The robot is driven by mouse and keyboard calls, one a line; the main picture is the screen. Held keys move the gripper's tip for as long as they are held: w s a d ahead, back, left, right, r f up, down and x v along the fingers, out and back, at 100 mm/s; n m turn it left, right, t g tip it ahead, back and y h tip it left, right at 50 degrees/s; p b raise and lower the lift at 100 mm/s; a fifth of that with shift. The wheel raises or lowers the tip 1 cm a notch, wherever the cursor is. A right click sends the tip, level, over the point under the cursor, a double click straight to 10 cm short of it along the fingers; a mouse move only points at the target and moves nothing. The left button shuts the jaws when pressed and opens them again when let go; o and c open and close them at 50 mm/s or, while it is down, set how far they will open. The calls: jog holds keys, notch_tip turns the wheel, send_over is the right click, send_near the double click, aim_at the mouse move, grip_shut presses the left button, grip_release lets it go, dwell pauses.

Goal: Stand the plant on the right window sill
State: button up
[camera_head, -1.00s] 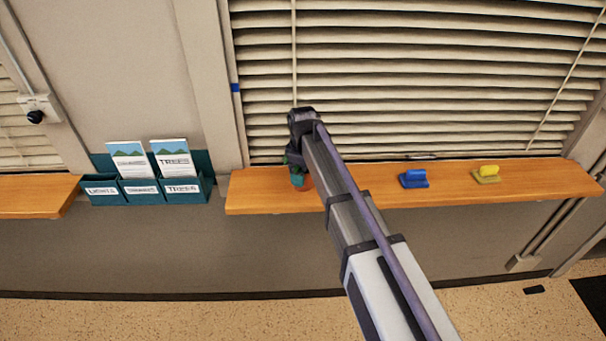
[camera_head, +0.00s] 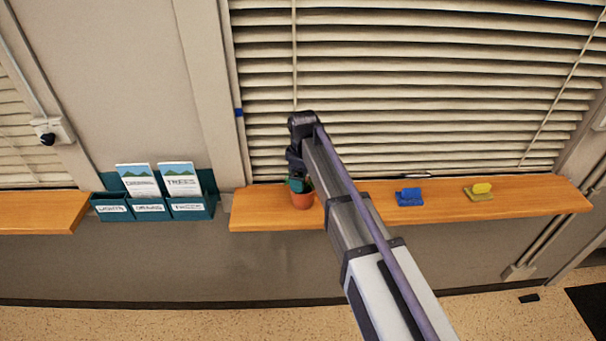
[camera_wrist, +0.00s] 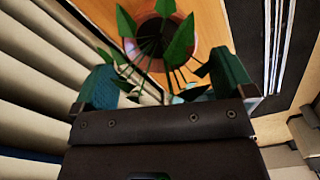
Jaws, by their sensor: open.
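The plant (camera_head: 303,200), in a terracotta pot, stands upright near the left end of the right window sill (camera_head: 440,206). My gripper (camera_head: 297,184) is right above the pot, by the leaves, partly hidden behind my arm. In the wrist view the teal fingers of my gripper (camera_wrist: 166,82) are spread apart, with green leaves of the plant (camera_wrist: 178,42) showing between and beyond them. The pot's round dark top lies past the fingertips. The fingers do not hold the pot.
A blue block-like item (camera_head: 410,197) and a yellow one (camera_head: 480,191) lie farther right on the sill. Closed blinds (camera_head: 400,90) stand just behind it. A teal leaflet rack (camera_head: 150,207) hangs left of the sill. The sill between the arm and the blue item is clear.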

notch_tip(320, 180, up, 6)
jog(key=p, duration=0.3)
jog(key=shift+f, duration=0.25)
jog(key=s+d+m, duration=1.4)
jog(key=s+d, duration=0.5)
jog(key=s, duration=0.5)
notch_tip(320, 180, down, 14)
jog(key=b, duration=1.3)
jog(key=shift+w+d+r, duration=0.15)
jog(key=shift+w+r, duration=0.05)
jog(key=shift+w, duration=0.1)
jog(key=shift+c, duration=0.3)
